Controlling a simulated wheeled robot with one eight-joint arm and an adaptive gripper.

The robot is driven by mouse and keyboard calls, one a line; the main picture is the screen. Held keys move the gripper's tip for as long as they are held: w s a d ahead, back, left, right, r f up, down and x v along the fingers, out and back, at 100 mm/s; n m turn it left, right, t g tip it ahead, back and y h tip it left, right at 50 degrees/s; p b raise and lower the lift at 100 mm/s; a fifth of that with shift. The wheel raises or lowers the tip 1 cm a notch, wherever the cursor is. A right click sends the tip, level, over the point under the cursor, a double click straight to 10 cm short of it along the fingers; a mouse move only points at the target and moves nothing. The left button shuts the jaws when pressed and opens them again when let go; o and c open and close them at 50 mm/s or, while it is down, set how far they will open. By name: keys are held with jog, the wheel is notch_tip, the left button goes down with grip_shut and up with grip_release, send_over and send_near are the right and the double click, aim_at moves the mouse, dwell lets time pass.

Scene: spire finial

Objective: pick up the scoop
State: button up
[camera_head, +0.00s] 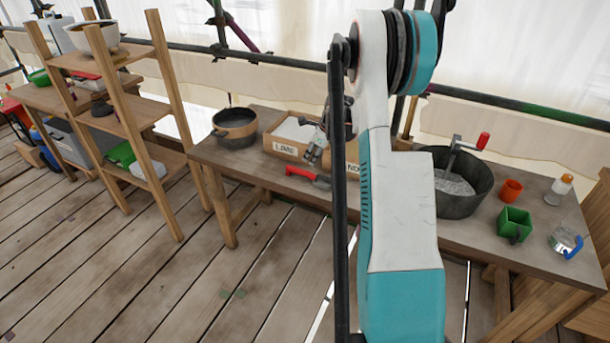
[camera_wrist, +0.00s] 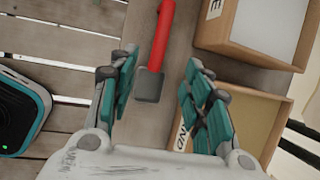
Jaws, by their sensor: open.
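A tool with a red handle and a short dark grey end, which appears to be the scoop (camera_head: 300,172), lies on the wooden table near its front edge, left of my arm. In the wrist view the scoop (camera_wrist: 159,40) lies between the lines of my two fingers, its grey end towards my palm. My gripper (camera_wrist: 161,65) is open and empty, above the table, with its fingers on either side of the grey end and apart from it. In the head view my gripper (camera_head: 318,150) is small and partly hidden by my arm.
A box marked LIME (camera_head: 285,148) and a second box (camera_wrist: 262,118) stand close beside the scoop. A dark bucket (camera_head: 462,198), a green container (camera_head: 514,224) and an orange cup (camera_head: 511,190) stand at right.

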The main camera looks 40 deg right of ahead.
jog(key=b, duration=0.2)
send_near(304, 171)
jog(key=x, duration=0.4)
jog(key=shift+w+f, duration=0.15)
jog(key=shift+f, duration=0.1)
jog(key=shift+b+x, duration=1.45)
jog(key=shift+x, duration=1.2)
jog(key=shift+d, duration=0.1)
grip_shut()
